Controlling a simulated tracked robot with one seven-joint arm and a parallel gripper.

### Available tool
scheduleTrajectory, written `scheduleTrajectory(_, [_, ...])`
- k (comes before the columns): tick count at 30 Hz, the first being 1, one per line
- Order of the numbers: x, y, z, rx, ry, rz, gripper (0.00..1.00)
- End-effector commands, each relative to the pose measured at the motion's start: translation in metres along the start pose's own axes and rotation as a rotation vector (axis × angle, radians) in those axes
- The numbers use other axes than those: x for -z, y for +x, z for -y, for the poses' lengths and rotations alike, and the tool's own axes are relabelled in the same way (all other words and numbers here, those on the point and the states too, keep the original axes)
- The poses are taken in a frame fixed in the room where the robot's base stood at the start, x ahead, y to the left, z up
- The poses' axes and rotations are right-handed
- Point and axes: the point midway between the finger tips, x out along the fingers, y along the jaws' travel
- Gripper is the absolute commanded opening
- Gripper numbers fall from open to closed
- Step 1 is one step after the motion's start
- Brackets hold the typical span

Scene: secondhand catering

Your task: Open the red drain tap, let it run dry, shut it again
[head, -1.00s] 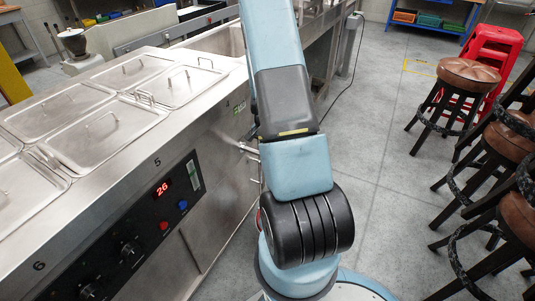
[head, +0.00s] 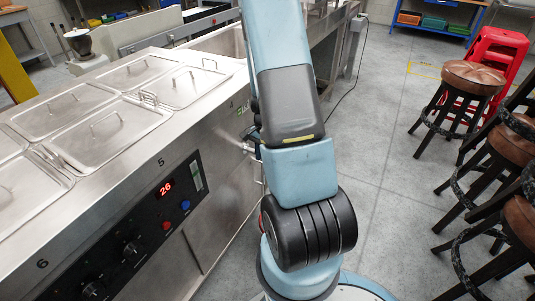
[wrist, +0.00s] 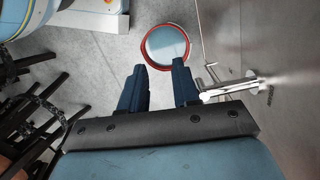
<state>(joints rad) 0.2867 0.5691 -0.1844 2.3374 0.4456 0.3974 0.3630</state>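In the wrist view my gripper (wrist: 160,84) is open, with two dark blue fingers apart and nothing between them. A bare-metal tap-like fitting (wrist: 240,86) sticks out of the steel wall just right of the right finger. Its spout-like end lies close to that finger; I cannot tell if they touch. I see no red on it. It also shows as a silver stub (head: 246,147) on the cabinet side in the head view, partly hidden by my arm. A red-rimmed round bucket (wrist: 166,47) with a pale blue inside stands on the floor beyond the fingers.
The steel counter (head: 215,145) with lidded pans and a control panel (head: 140,235) reading 26 stands at left. The grey floor (head: 385,130) between is clear.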

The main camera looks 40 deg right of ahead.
Motion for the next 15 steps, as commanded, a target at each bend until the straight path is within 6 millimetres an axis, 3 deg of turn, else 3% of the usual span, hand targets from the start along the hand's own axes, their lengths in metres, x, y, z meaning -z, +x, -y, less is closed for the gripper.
scheduleTrajectory(6, [0.005, 0.041, -0.029, 0.007, 0.216, 0.255, 0.53])
scheduleTrajectory(15, [0.009, 0.079, -0.043, 0.134, 0.493, 0.608, 0.81])
